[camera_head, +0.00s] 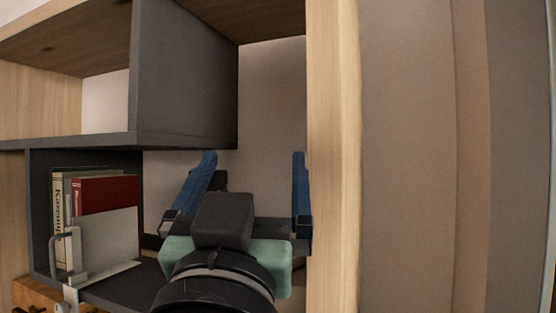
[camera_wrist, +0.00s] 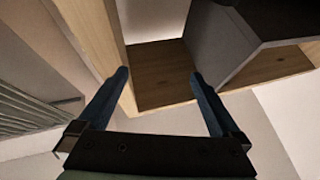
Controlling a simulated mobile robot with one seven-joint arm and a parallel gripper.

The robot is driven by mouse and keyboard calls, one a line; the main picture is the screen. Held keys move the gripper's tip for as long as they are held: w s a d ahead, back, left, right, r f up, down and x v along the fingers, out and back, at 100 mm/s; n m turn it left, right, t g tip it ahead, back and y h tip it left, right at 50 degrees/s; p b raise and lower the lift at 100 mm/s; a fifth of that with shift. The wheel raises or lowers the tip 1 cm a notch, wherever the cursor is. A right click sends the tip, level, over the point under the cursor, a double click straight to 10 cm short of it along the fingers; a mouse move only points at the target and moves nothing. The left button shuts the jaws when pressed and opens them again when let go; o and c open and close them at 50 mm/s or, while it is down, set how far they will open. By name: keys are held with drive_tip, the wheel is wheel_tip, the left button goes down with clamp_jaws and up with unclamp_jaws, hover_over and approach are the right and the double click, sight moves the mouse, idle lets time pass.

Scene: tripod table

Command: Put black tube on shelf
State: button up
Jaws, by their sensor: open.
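My gripper (camera_head: 252,160) is open, with two blue fingers spread apart in front of the right part of the shelf unit. In the wrist view the gripper (camera_wrist: 159,76) has nothing between its fingers. The shelf (camera_head: 62,143) has dark grey boards and a dark upright divider inside a light wood frame. In the wrist view the shelf's dark panel (camera_wrist: 245,38) shows beyond the right finger. I cannot make out the black tube in either view. A small dark strip (camera_head: 152,242) shows behind my gripper's left side, mostly hidden; I cannot tell what it is.
Books (camera_head: 105,196), one red, stand in the lower left compartment behind a light metal bookend (camera_head: 108,240). A thick wood post (camera_head: 333,150) stands close to the right of my gripper. A plain wall or curtain (camera_head: 420,160) lies farther right.

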drive_tip(key=s+d+r+t+y, duration=0.1)
drive_tip(key=s+d+t, duration=0.2)
drive_tip(key=s, duration=0.6)
drive_tip(key=shift+n+y, duration=0.3)
wheel_tip(320, 180, down, 18)
drive_tip(key=b, duration=1.7)
drive_tip(key=shift+r+b, duration=0.2)
drive_tip(key=shift+b, duration=0.1)
